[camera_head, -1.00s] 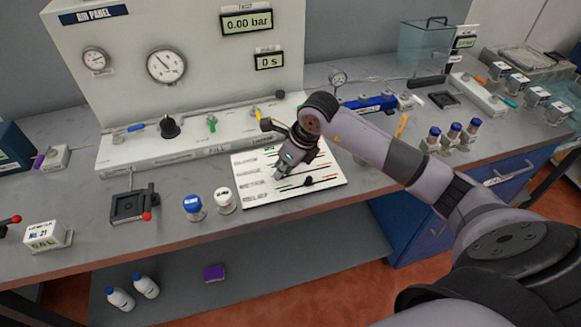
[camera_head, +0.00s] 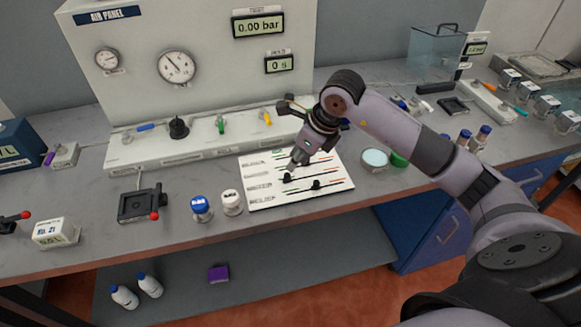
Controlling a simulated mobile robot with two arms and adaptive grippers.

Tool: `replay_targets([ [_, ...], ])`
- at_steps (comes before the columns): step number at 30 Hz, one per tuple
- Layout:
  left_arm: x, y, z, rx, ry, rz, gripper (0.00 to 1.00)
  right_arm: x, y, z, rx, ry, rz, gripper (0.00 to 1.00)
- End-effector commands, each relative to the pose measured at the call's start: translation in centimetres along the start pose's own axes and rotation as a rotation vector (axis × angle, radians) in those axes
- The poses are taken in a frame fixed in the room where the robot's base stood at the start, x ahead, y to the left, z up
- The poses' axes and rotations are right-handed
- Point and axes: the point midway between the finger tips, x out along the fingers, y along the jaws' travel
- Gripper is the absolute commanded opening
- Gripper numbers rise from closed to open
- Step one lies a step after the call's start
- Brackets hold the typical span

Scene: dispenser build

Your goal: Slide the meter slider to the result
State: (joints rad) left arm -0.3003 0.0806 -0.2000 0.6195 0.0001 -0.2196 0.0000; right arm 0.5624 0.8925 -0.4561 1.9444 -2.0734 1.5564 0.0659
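A white meter board (camera_head: 262,201) with several printed rows and coloured line ends lies on the bench. Two black slider knobs show on it: one (camera_head: 288,178) on a middle row and one (camera_head: 316,185) on the row below, farther right. My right gripper (camera_head: 297,163) points down over the upper part of the board, just behind the left knob. A small gap seems to separate its tips from that knob. The fingers are small and dark, so I cannot tell how far they are apart. My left gripper is out of view.
A blue-capped jar (camera_head: 202,209) and a white-capped jar (camera_head: 231,202) stand just left of the board. The air panel's valve base (camera_head: 150,157) runs behind it. A pale round dish (camera_head: 375,158) and a green item (camera_head: 399,159) lie to its right.

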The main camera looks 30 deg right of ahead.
Motion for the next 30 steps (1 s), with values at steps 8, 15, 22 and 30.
replay_targets([
  [8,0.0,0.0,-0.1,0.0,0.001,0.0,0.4,-4.6,0.0,0.1,0.0,-0.003,-0.002,0.24],
  [15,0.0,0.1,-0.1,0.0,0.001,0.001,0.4,-5.5,0.0,0.1,0.0,-0.002,0.0,0.24],
  [22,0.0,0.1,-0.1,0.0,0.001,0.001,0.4,-5.4,0.0,0.1,0.0,-0.002,0.0,0.24],
  [30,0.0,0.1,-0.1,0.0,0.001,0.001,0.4,-5.0,0.9,0.5,-0.005,-0.022,0.03,0.24],
])
